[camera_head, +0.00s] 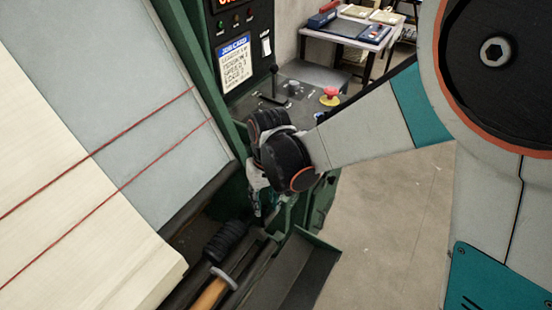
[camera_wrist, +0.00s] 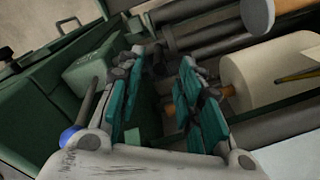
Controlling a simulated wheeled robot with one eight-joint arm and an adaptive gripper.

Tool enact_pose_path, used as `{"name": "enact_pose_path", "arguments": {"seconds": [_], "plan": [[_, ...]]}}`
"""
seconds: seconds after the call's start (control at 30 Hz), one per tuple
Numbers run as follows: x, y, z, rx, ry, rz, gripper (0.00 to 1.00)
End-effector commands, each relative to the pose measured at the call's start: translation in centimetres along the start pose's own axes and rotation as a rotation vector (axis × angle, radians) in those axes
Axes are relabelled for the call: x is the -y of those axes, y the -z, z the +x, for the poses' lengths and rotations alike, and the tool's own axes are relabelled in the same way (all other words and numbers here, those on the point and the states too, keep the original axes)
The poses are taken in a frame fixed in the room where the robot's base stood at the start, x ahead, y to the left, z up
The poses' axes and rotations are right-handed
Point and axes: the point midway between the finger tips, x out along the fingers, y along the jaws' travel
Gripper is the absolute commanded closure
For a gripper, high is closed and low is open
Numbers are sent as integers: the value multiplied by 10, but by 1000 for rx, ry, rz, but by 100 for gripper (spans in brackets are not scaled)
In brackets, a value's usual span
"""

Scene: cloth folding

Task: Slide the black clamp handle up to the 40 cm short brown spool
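My gripper (camera_head: 262,205) is low at the green machine, beyond the end of the pale cloth, partly hidden by my wrist. In the wrist view its two teal fingers (camera_wrist: 158,68) stand apart with a gap between them, so it is open. A dark part (camera_wrist: 158,60) shows between and beyond the fingertips; I cannot tell whether it is the clamp handle or whether they touch it. A black ribbed piece (camera_head: 226,241) lies left of and below my gripper in the head view. Beside it is a brown cylinder (camera_head: 211,296) with a grey ring; its length mark is not readable.
Pale folded cloth (camera_head: 90,240) and red cords lie at left. A control panel (camera_head: 290,90) with a red button is behind my gripper. A green trough (camera_head: 305,270) is at right front. In the wrist view, a cream roll (camera_wrist: 262,80) and dark rollers (camera_wrist: 215,35) lie right of the fingers.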

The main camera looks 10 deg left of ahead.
Motion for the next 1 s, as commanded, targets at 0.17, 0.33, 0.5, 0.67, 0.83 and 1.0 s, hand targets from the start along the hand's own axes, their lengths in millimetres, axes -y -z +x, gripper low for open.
{"name": "enact_pose_path", "arguments": {"seconds": [0.17,0.33,0.5,0.67,0.83,1.0], "plan": [[0,0,29,0,0,1,67],[0,0,40,0,0,1,67],[0,0,42,0,0,2,67],[0,0,42,0,0,2,67],[0,0,41,0,0,2,100],[0,0,41,0,0,2,100]]}}
